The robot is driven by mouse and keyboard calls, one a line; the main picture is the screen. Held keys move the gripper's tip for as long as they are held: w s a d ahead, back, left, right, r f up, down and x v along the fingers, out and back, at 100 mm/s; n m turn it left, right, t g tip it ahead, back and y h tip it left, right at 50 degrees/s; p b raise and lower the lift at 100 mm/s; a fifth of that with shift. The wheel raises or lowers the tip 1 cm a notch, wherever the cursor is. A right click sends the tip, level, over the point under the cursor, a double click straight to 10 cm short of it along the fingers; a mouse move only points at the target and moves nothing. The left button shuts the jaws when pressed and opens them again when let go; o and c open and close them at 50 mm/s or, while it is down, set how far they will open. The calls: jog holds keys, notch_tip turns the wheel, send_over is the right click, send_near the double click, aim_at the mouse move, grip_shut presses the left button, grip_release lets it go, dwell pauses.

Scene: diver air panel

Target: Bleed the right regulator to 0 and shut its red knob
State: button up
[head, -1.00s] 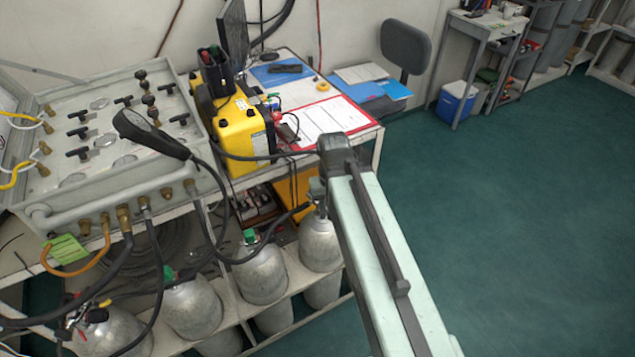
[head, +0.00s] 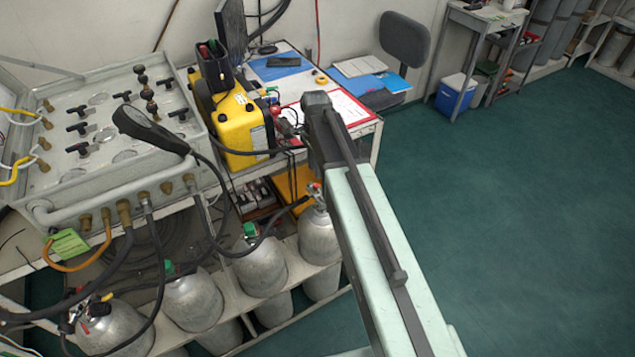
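A grey sloped air panel (head: 65,165) with black T-handles, gauges and hose fittings fills the left of the head view. Below it stand several silver cylinders with hoses. The right cylinder (head: 318,238) has a small red knob (head: 314,188) on its valve, just left of my arm. Two cylinders left of it have green tops, and the far left one (head: 108,330) shows red on its valve. I cannot tell which part is the right regulator, nor read any gauge. My gripper (head: 312,140) is the dark end of my arm, over the bench's front edge; its fingers are not distinguishable.
A yellow unit (head: 240,125) and a red-framed sheet (head: 345,108) sit on the bench beside my arm. The green floor (head: 500,220) on the right is clear.

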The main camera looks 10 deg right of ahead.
aim_at(316, 184)
notch_tip(316, 184, down, 7)
jog(key=b, duration=0.6)
jog(key=shift+f+b, duration=0.15)
jog(key=shift+b, duration=0.15)
